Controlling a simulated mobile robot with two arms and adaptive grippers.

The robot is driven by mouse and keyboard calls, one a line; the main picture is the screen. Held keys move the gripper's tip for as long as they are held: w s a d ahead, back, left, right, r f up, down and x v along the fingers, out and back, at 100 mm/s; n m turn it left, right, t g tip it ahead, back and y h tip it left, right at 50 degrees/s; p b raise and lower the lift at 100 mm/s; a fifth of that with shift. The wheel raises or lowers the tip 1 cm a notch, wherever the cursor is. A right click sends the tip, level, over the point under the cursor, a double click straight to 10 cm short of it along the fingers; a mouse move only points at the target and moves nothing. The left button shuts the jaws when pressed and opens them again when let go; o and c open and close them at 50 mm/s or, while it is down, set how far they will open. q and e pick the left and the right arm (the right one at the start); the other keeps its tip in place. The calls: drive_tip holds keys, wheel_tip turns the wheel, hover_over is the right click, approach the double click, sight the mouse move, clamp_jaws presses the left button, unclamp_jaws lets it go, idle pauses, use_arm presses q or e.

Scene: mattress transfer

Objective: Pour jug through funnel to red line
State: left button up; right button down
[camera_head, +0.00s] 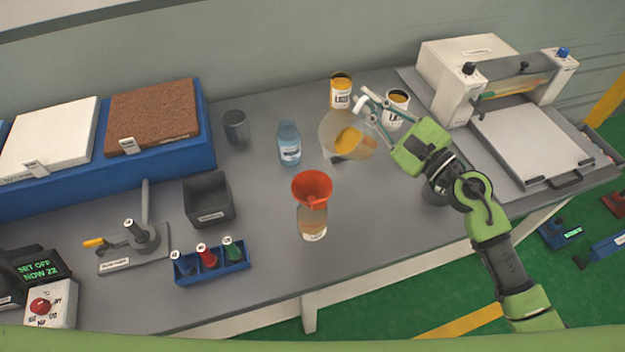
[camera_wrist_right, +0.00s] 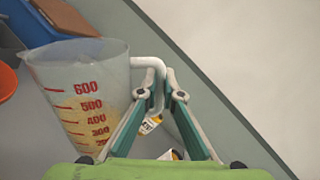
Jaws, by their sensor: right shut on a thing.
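A clear jug (camera_head: 345,137) with amber liquid is held above the table, right of and behind the funnel, and looks tilted a little. My right gripper (camera_head: 366,104) is shut on its white handle. In the right wrist view the jug (camera_wrist_right: 88,90) shows red marks up to 600, and the gripper (camera_wrist_right: 163,84) closes on the handle. The orange-red funnel (camera_head: 312,187) sits in the mouth of a bottle (camera_head: 313,222) holding some amber-brown liquid. The red line on the bottle cannot be made out. The funnel's edge (camera_wrist_right: 6,80) also shows at the left of the wrist view. My left gripper is not in view.
A blue-capped bottle (camera_head: 289,145) stands behind the funnel. A black bin (camera_head: 208,199) and a blue rack (camera_head: 211,266) of small bottles are at left. A white press (camera_head: 520,140) occupies the right.

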drive_tip(key=shift+w+d+f+m+h+b, duration=0.75)
drive_tip(key=shift+w+d+f+m, duration=1.65)
drive_tip(key=shift+f+m, duration=2.1)
drive_tip(key=shift+g, duration=0.4)
wheel_tip(320, 180, up, 4)
drive_tip(key=p, duration=0.4)
drive_tip(key=shift+w+a+r, duration=0.1)
drive_tip(key=shift+w+r, duration=0.05)
drive_tip(key=shift+r, duration=0.05)
